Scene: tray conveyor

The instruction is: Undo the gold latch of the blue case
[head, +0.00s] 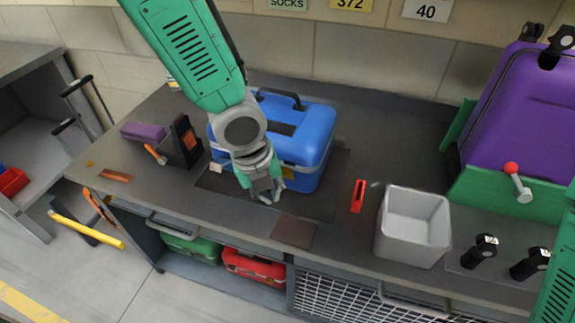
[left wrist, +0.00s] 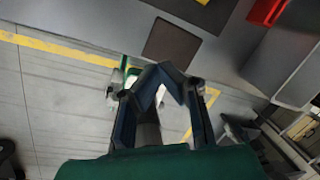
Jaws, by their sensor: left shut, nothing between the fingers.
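The blue case (head: 312,135) lies on a dark mat (head: 335,172) on the counter, its black handle at the back. My left arm crosses in front of it and hides part of its front and left side. My left gripper (head: 268,194) is at the case's front edge, pointing down; I cannot tell if it touches the case. In the left wrist view my left gripper (left wrist: 160,72) is shut and empty, its fingertips together. I cannot make out the gold latch; it may be behind the gripper. My right gripper is out of view.
A grey bin (head: 413,228) and a red tool (head: 358,196) lie right of the case. A brown square (head: 294,231) lies near the front edge. A black holder (head: 184,142) stands left, and a purple case (head: 520,110) at the far right.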

